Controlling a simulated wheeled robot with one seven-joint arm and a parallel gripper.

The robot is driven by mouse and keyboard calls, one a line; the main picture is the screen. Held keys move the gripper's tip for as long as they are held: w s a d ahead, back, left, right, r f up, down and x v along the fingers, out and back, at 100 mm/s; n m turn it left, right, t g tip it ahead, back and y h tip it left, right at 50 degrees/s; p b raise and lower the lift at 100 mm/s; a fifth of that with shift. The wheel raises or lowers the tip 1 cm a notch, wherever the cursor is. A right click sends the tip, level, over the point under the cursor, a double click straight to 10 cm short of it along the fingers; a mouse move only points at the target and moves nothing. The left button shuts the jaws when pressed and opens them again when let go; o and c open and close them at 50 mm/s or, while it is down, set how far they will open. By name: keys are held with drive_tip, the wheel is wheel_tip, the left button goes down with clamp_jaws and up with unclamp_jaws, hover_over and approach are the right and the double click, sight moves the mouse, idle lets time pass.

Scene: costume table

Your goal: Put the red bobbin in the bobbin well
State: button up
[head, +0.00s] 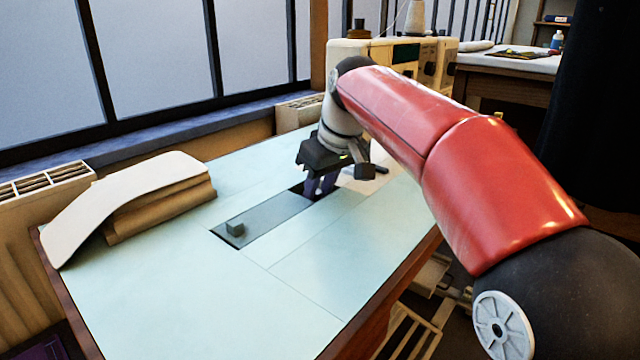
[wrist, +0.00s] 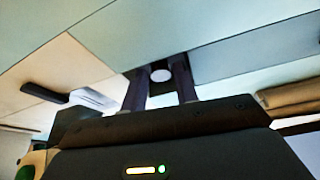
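My gripper (head: 322,186) points down at the far end of a dark recessed strip (head: 262,217) in the pale table. Its fingers reach low, at or just above a dark opening (head: 298,190) there. In the wrist view the two fingers (wrist: 160,80) stand apart. A small pale round disc (wrist: 161,75) shows between their tips, against the dark opening. It may be the bobbin's end face, but no red shows. I cannot tell whether the fingers press on it. The inside of the well is hidden by the fingers and the dark.
A curved cream piece on brown layers (head: 150,200) lies at the left. A cream machine (head: 395,55) with a thread cone stands behind my arm. The front tabletop (head: 180,300) is clear.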

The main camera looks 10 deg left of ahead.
drive_tip(key=o, duration=0.3)
drive_tip(key=p+v, duration=0.1)
drive_tip(key=v, duration=0.6)
drive_tip(key=shift+s+d+r+p, duration=0.1)
drive_tip(key=shift+d+r+p, duration=0.05)
drive_tip(key=shift+r+p, duration=0.25)
drive_tip(key=shift+f, duration=0.1)
